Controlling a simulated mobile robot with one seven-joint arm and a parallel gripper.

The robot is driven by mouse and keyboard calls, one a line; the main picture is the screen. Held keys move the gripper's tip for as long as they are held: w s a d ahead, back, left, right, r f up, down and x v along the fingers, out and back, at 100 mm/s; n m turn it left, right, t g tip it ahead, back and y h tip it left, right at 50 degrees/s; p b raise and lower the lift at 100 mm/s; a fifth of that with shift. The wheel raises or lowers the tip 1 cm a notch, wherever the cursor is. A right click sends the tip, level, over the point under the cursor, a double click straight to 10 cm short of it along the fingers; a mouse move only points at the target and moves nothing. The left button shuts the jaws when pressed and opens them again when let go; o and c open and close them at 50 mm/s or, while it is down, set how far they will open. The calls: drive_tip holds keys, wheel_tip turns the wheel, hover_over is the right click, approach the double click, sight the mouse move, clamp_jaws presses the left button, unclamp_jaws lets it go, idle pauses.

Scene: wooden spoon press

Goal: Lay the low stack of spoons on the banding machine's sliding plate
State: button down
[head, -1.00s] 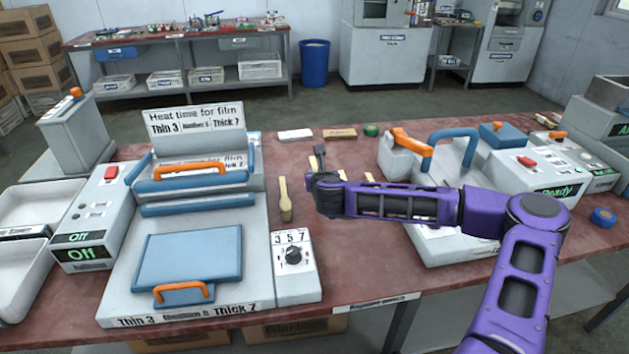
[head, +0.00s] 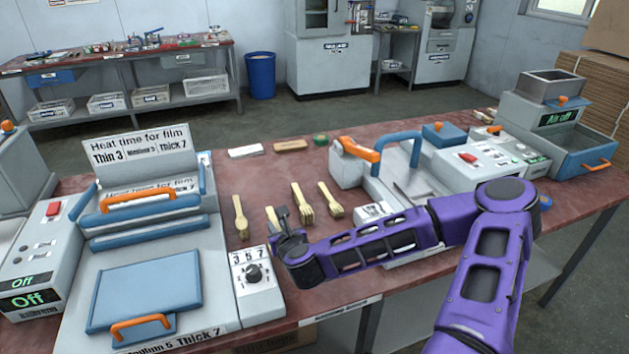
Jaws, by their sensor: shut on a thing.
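My gripper (head: 285,240) is over the middle of the red table, at the near end of a short wooden spoon stack (head: 271,216). It is shut on this stack, as far as the view shows; the jaws and wrist hide part of it, and its height off the table is unclear. Other wooden stacks lie on the table: one to the left (head: 239,217), and two to the right (head: 302,203) and (head: 330,199). The banding machine (head: 455,170), with a blue arch and orange lever, stands to the right. A grey plate (head: 412,190) shows below the arch; my arm hides the machine's front.
A film sealer (head: 150,240) with blue lids and an orange handle fills the left, its dial box (head: 252,285) close to my gripper. A white block (head: 247,151), a tan block (head: 290,146) and a green roll (head: 321,139) lie at the back. A grey bin machine (head: 560,130) stands far right.

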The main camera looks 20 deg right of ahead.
sight(275, 216)
drive_tip(key=x, duration=0.4)
drive_tip(key=d+b+x, duration=0.1)
drive_tip(key=x, duration=0.1)
drive_tip(key=shift+w, duration=0.25)
drive_tip(key=w+d+r+b, duration=0.1)
drive_tip(key=w+d+r, duration=0.1)
drive_tip(key=w+r, duration=0.6)
drive_tip(key=f, duration=0.4)
drive_tip(key=f+b, duration=0.1)
drive_tip(key=f, duration=0.4)
drive_tip(key=shift+s+a+f, duration=0.1)
drive_tip(key=shift+a+f, duration=0.1)
drive_tip(key=shift+f, duration=0.15)
drive_tip(key=shift+b, duration=0.3)
drive_tip(key=shift+f, duration=0.2)
drive_tip(key=c, duration=0.8)
unclamp_jaws()
drive_tip(key=shift+r, duration=0.1)
